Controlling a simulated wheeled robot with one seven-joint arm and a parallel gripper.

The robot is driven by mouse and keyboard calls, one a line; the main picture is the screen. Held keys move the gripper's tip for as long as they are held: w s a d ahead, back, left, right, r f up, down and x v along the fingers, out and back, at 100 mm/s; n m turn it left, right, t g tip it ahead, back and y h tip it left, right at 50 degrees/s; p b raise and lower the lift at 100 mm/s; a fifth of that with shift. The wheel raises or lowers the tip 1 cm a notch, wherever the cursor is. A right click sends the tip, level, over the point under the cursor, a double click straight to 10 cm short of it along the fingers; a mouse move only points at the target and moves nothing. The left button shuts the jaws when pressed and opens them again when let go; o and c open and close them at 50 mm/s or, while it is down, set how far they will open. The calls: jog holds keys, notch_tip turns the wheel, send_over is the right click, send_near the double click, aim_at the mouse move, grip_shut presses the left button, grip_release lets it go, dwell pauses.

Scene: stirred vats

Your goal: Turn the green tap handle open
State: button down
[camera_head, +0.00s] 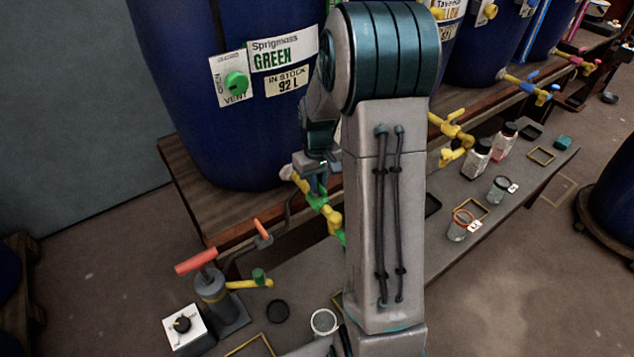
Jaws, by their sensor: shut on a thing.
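The blue vat (200,90) labelled "Sprigmoss GREEN" stands on the wooden bench at the upper left. Its tap (331,217), with a yellow body and green parts, sticks out low in front of the vat, partly behind my arm. My gripper (314,190) is at the tap from above, shut on the green handle (317,201). Most of the handle is hidden by the fingers, so its exact angle cannot be told.
A pump with a red handle (196,261) and a white box with a black knob (184,325) stand at the lower left. Bottles and jars (480,157) sit on the lower shelf to the right. A yellow tap (452,132) is right of my arm.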

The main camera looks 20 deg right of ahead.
jog(key=shift+n, duration=0.5)
jog(key=c, duration=1.4)
grip_release()
jog(key=shift+c, duration=0.2)
notch_tip(320, 180, up, 14)
jog(key=p, duration=0.1)
